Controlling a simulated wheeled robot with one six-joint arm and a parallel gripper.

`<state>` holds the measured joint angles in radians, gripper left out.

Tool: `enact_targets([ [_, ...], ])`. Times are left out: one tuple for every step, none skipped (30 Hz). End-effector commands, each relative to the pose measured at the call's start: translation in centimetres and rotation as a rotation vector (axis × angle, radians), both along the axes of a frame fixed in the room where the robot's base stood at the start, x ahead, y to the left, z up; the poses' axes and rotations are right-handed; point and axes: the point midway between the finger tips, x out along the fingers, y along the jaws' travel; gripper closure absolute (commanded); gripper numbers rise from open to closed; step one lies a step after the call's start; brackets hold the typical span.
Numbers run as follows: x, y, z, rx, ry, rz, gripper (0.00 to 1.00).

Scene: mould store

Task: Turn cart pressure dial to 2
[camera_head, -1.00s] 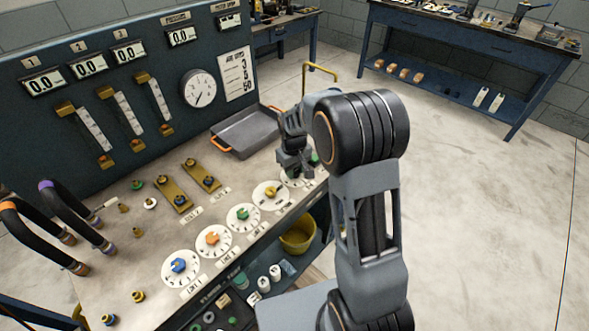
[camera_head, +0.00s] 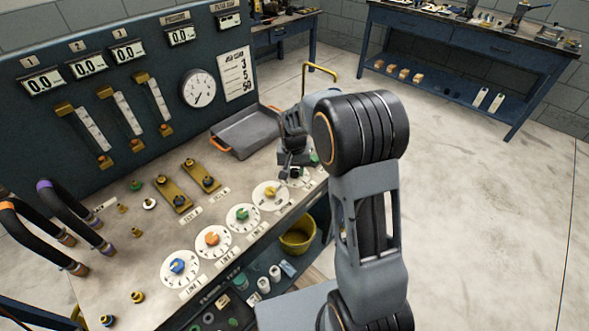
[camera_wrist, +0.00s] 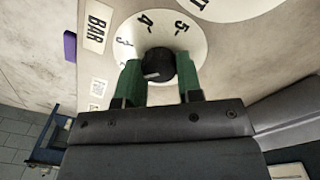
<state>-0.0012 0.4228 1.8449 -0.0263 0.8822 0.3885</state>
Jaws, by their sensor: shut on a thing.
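The pressure dial is a round white plate (camera_wrist: 193,42) with a black knob (camera_wrist: 158,62) at its middle. In the wrist view the numbers 3, 4 and 5 show along its far edge, and a BAR label lies beside it. My gripper (camera_wrist: 160,78) has its green fingers on both sides of the knob, shut on it. A pale mark on the knob points left in that view; the number it faces is hidden by a finger. In the head view my gripper (camera_head: 292,172) is over the right end of the dial row, covering most of this dial.
Dials with blue (camera_head: 177,265), orange (camera_head: 212,239), green (camera_head: 242,214) and yellow (camera_head: 271,192) knobs line the bench front. A grey tray (camera_head: 246,140) stands behind my gripper. The back panel (camera_head: 215,60) carries a gauge and displays reading 0.0. Black hoses rise at left.

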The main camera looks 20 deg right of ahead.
Motion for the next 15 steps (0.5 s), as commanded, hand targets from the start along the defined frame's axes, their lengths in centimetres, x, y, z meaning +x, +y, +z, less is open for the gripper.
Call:
enact_targets([
  [0.03, -0.01, 0.03, 0.000, 0.000, -0.012, 0.90],
  [0.02, -0.02, 0.03, 0.000, 0.000, -0.019, 0.90],
  [0.02, -0.02, 0.03, 0.000, -0.001, -0.028, 0.90],
  [0.02, -0.02, 0.03, 0.000, -0.001, -0.033, 0.90],
  [0.02, -0.02, 0.03, 0.000, -0.001, -0.037, 0.90],
  [0.02, -0.02, 0.03, 0.000, -0.001, -0.042, 0.90],
  [0.02, -0.02, 0.04, 0.000, -0.001, -0.045, 0.90],
  [0.02, -0.02, 0.04, 0.000, -0.001, -0.047, 0.90],
  [0.02, -0.02, 0.04, 0.000, -0.001, -0.049, 0.90],
  [0.02, -0.02, 0.04, 0.000, -0.001, -0.050, 0.90],
  [0.02, -0.02, 0.04, 0.000, -0.001, -0.051, 0.90],
  [0.02, -0.02, 0.04, 0.000, -0.001, -0.051, 0.90],
  [0.02, -0.02, 0.04, 0.000, -0.001, -0.051, 0.90],
  [0.02, -0.02, 0.04, 0.000, -0.001, -0.051, 0.90],
  [0.03, -0.01, 0.05, 0.000, -0.001, -0.051, 0.90],
])
